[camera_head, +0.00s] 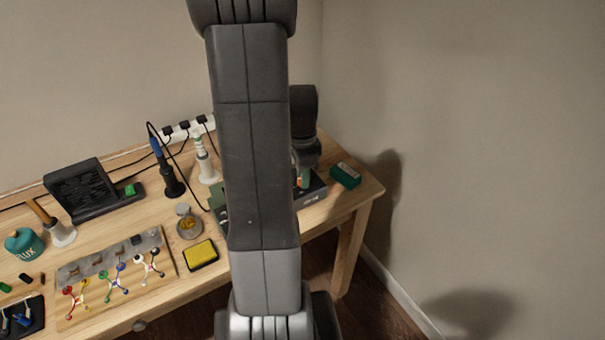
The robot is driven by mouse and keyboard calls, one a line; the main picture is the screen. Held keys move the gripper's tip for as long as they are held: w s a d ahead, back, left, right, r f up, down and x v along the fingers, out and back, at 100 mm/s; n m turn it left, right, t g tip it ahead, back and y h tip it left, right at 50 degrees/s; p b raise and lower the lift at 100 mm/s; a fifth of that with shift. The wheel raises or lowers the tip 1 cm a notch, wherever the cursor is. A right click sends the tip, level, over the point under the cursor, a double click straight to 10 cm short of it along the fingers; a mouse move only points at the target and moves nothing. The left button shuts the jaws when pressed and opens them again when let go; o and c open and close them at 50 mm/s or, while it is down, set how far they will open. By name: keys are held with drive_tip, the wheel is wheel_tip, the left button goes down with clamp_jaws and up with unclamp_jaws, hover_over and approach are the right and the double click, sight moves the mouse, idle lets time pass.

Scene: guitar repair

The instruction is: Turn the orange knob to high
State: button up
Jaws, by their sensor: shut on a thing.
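My gripper (304,174) is at the right end of the workbench, reaching down to a dark box (313,196). A small bit of orange, the orange knob (299,182), shows between the fingers at the box. My gripper is shut on it. Most of the knob, its pointer and any markings are hidden, so its setting cannot be read. My arm covers the left part of the box.
A green box (345,175) stands close to the right of my gripper. A white-green iron in a stand (205,160), a blue iron (160,160), a brass-wool pot (188,222) and a yellow sponge (201,254) stand left of my arm. The wooden bench (366,190) ends at the right.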

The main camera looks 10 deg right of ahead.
drive_tip(key=shift+m, duration=1.5)
drive_tip(key=o, duration=1)
drive_tip(key=shift+r, duration=0.1)
drive_tip(key=r, duration=0.9)
drive_tip(key=w+r+p, duration=0.1)
drive_tip(key=r, duration=0.3)
drive_tip(key=shift+d+r, duration=0.15)
drive_tip(key=shift+r, duration=0.2)
drive_tip(key=shift+s, duration=0.1)
drive_tip(key=f, duration=0.9)
drive_tip(key=f+b, duration=0.1)
drive_tip(key=f, duration=0.4)
drive_tip(key=shift+s, duration=0.4)
